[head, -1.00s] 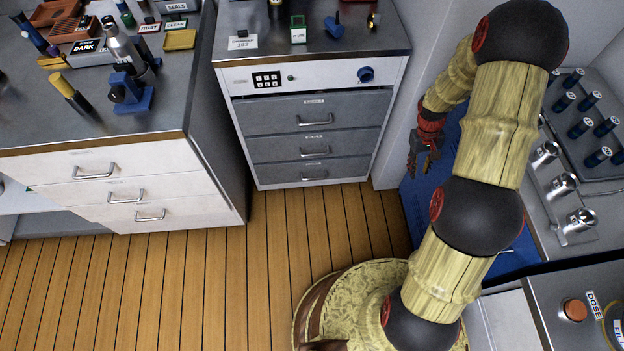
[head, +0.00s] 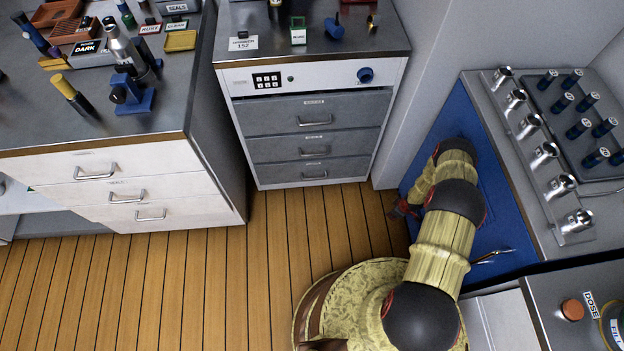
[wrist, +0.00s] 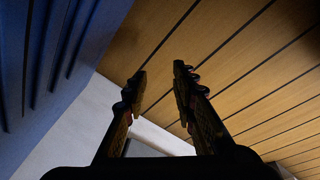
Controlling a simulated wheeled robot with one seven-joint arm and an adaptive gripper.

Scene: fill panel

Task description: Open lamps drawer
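The grey cabinet has three grey drawers, top (head: 313,121), middle (head: 315,147) and bottom (head: 314,173), all shut, each with a bar handle and a small label. The white cabinet at left also has three shut drawers, top (head: 95,172), middle (head: 126,196) and bottom (head: 150,217). The labels are too small to read, so I cannot tell which drawer is for lamps. My gripper (head: 404,209) is low beside the blue front at right, partly hidden by my arm and apart from the drawers. In the wrist view my gripper (wrist: 159,85) is open and empty above the floor.
A blue panel (head: 435,139) with a bar handle (head: 491,256) stands close by my arm; a blue ribbed surface (wrist: 50,60) fills the wrist view's left. Bench tops hold many small items. The wooden floor (head: 300,225) before the grey cabinet is clear.

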